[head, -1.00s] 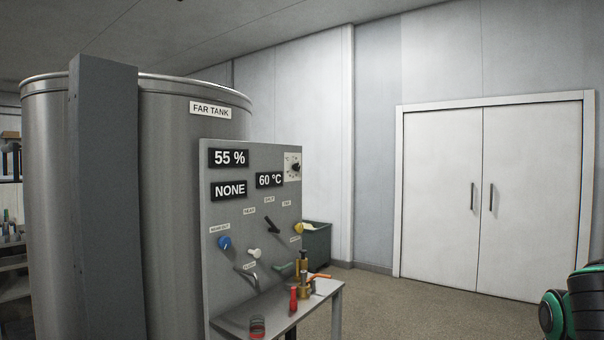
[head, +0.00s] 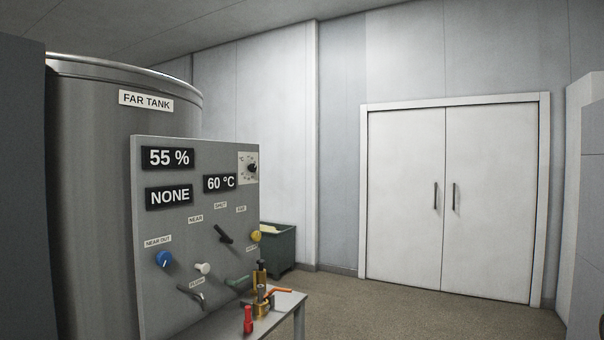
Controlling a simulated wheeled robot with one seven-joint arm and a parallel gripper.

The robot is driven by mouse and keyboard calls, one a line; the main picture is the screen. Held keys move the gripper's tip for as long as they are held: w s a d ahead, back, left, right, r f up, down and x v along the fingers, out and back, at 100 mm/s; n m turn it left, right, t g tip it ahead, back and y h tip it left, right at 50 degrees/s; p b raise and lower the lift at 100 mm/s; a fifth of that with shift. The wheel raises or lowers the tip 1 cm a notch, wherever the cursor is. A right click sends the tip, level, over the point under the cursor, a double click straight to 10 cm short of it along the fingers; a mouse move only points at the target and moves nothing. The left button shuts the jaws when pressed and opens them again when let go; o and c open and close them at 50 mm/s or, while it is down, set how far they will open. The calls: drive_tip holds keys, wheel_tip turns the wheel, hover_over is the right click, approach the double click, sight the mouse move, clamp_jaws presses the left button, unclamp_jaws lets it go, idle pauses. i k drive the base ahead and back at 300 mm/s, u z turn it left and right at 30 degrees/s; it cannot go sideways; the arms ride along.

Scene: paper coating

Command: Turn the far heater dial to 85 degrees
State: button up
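The far tank (head: 95,190) is a large steel cylinder at the left with a "FAR TANK" label. A grey control panel (head: 165,235) stands in front of it. The black heater dial (head: 252,168) sits on a white scale plate at the panel's upper right. Beside it, a display (head: 220,183) reads 60 °C. Other displays read 55 % (head: 168,158) and NONE (head: 169,196). The dial's scale marks are too small to read. My gripper is not in view.
Below the dial are a black lever (head: 223,234), a yellow knob (head: 255,236), a blue knob (head: 163,259) and a white knob (head: 202,268). A small table (head: 287,303) with brass fittings and a red item (head: 248,319) stands before the panel. A green bin (head: 280,250) is behind. Floor toward the double doors (head: 410,200) is clear.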

sight(252, 167)
drive_tip(key=z, duration=0.1)
drive_tip(key=i, duration=1.7)
drive_tip(key=u, duration=0.3)
